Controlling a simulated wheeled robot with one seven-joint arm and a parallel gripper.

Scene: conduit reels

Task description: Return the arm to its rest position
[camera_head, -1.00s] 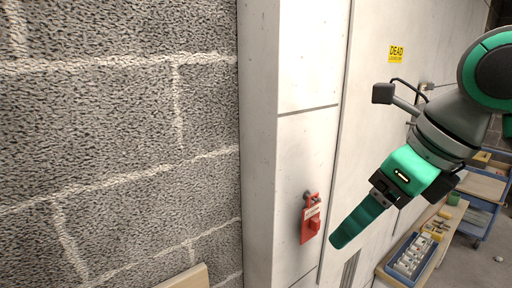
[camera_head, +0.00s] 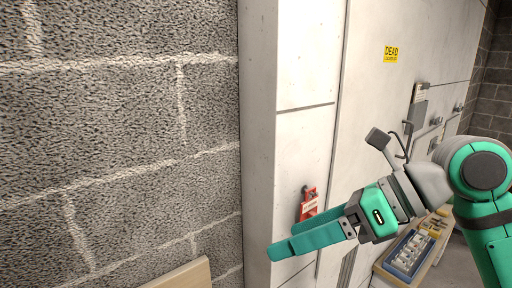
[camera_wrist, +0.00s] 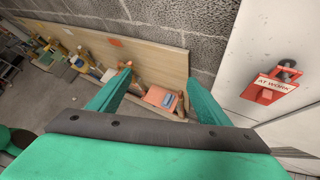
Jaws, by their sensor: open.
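My gripper (camera_head: 272,250) with long green fingers points left in the head view, in front of the white cabinet (camera_head: 305,75). In the wrist view its two fingers (camera_wrist: 160,80) are spread apart with nothing between them. A red lockout device with an "AT WORK" tag (camera_head: 309,204) hangs on the cabinet just behind and above the fingers. It also shows in the wrist view (camera_wrist: 270,88), to the right of the fingers and apart from them. My arm comes in from the right side of the head view.
A rough block wall (camera_head: 120,140) fills the left. A wooden board (camera_wrist: 150,62) with tools stands below the gripper. A blue tray of small parts (camera_head: 408,252) sits on a bench at lower right. A yellow "DEAD" sign (camera_head: 391,53) is on the cabinet.

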